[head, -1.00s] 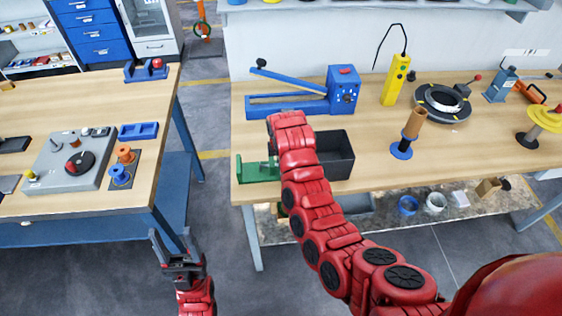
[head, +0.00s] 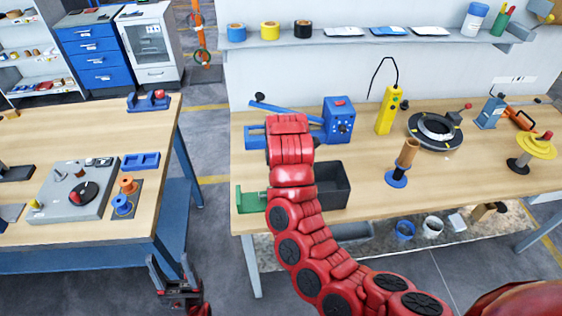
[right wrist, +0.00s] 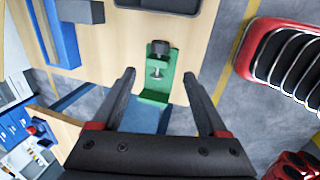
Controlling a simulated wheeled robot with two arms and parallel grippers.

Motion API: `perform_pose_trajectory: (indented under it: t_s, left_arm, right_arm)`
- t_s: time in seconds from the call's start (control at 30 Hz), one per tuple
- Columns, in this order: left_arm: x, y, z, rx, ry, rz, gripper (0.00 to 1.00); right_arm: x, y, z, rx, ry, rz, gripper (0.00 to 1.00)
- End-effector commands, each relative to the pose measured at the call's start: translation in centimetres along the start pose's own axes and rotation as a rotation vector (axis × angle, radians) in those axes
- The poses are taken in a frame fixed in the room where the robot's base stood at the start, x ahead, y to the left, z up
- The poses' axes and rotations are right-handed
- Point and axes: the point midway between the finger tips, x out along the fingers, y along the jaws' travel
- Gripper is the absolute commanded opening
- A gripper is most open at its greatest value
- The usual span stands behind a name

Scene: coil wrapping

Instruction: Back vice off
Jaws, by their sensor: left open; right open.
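The green vice (head: 252,200) sits at the front left corner of the right-hand workbench, partly covered by my right arm in the head view. The right wrist view shows the green vice (right wrist: 155,95) with a dark knob and a screw, at the bench edge. My right gripper (right wrist: 160,76) is open and empty, with its two dark fingers on either side of the vice in that picture. Contact cannot be told. The right fingers are hidden in the head view. My left gripper (head: 176,284) is open and empty, low over the floor between the benches.
A dark bin (head: 333,186) stands right of the vice. A blue lever tool (head: 338,122) is behind it, and a yellow device (head: 388,110) beside that. A spool stand (head: 398,178) is further right. The left bench (head: 60,215) holds a grey winder (head: 72,188).

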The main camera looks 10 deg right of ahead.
Motion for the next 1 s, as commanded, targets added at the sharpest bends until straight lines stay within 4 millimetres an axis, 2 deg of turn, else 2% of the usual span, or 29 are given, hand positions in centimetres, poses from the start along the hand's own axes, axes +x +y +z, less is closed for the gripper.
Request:
perform_pose_trajectory:
  t_s: [0.03,0.3,0.7,0.87,1.0]
  left_arm:
    - [0.5,0.0,-0.1,0.000,0.000,0.000,0.59]
    - [0.9,0.0,-0.1,0.000,0.000,0.000,0.59]
    - [0.9,-0.1,-0.1,0.000,0.000,0.000,0.59]
    - [0.9,-0.1,-0.2,0.000,0.000,0.000,0.59]
    - [0.9,-0.1,-0.2,0.000,0.000,0.000,0.59]
  right_arm:
    - [-1.0,0.1,0.1,0.001,0.001,0.001,0.76]
    - [-3.0,0.0,0.0,-0.002,0.000,-0.002,0.76]
    - [-3.4,0.0,0.0,-0.001,-0.001,0.000,0.76]
    - [-2.1,1.2,-0.1,0.042,0.009,0.057,0.76]
    - [1.1,4.9,0.0,0.191,0.048,0.249,0.76]
